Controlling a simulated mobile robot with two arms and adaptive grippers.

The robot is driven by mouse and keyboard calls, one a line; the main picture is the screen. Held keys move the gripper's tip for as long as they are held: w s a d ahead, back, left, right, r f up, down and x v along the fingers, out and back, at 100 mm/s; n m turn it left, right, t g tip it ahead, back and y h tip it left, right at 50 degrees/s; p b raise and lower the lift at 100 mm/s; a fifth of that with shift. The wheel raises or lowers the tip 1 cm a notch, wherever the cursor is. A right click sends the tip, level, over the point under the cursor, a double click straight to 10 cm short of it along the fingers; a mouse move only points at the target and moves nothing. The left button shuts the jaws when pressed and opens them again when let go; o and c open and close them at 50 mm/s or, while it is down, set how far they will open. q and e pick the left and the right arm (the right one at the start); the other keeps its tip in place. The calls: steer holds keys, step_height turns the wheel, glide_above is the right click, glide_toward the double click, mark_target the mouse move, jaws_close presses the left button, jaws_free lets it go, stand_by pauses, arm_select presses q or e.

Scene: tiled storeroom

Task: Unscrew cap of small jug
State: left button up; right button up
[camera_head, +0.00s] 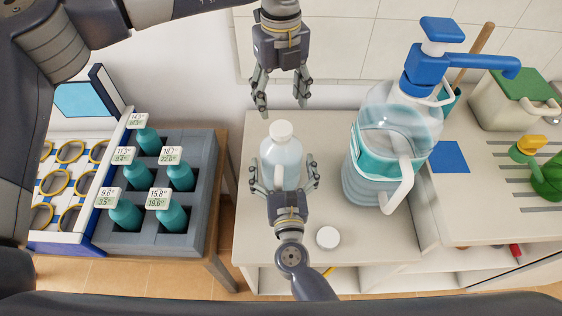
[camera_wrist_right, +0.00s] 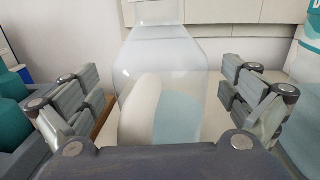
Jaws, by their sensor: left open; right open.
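The small jug (camera_head: 280,165) is clear with a pale blue tint and stands upright on the light counter. Its white cap (camera_head: 281,131) sits on its neck. My left gripper (camera_head: 282,106) is open, points down, and is above and behind the cap without touching it. My right gripper (camera_head: 283,168) is open at the near side of the jug, with a finger on either side of its body. The right wrist view shows the jug body (camera_wrist_right: 165,70) with its pale handle (camera_wrist_right: 140,110) between the spread fingers; its top is cut off there.
A large jug (camera_head: 392,150) with a blue pump (camera_head: 432,70) stands to the right. A round white lid (camera_head: 328,237) lies on the counter (camera_head: 385,236) near the front. At left, a grey crate (camera_head: 150,243) holds several teal bottles beside a white-and-blue rack (camera_head: 65,240).

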arm_select(q)
steer(key=shift+s, duration=0.1)
arm_select(e)
steer(key=shift+w, duration=0.35)
steer(key=shift+c, duration=0.2)
